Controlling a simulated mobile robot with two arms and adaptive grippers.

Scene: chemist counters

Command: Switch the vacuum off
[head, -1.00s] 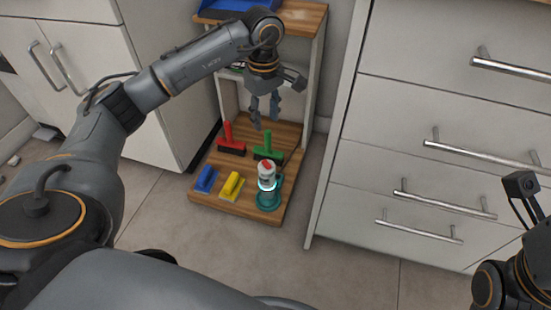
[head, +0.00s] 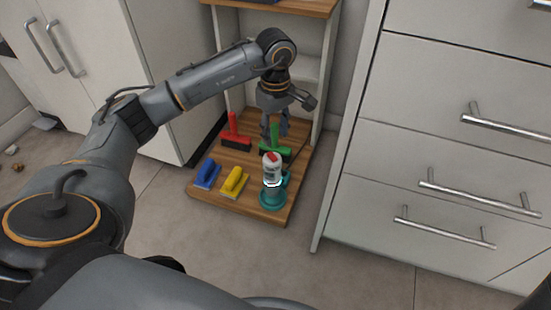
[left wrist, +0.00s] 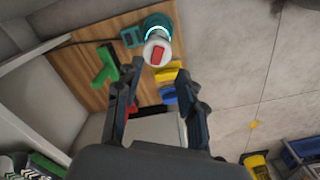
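The vacuum (head: 273,182) is a small teal and white upright device with a red button on top and a glowing ring. It stands on the low wooden shelf board (head: 240,205), at its front right. In the left wrist view the vacuum (left wrist: 157,46) is seen from above, just beyond the fingertips, with its red button facing the camera. My left gripper (head: 273,135) points down above the board, behind the vacuum and near the green brush. Its fingers (left wrist: 155,82) are apart with nothing between them. My right gripper is not in view.
A red brush (head: 233,136), a green brush (head: 275,146), a blue scrubber (head: 207,173) and a yellow scrubber (head: 234,181) share the board. White drawers (head: 440,170) with metal handles stand at the right, a white cabinet (head: 165,80) at the left. Open floor (head: 250,255) lies in front.

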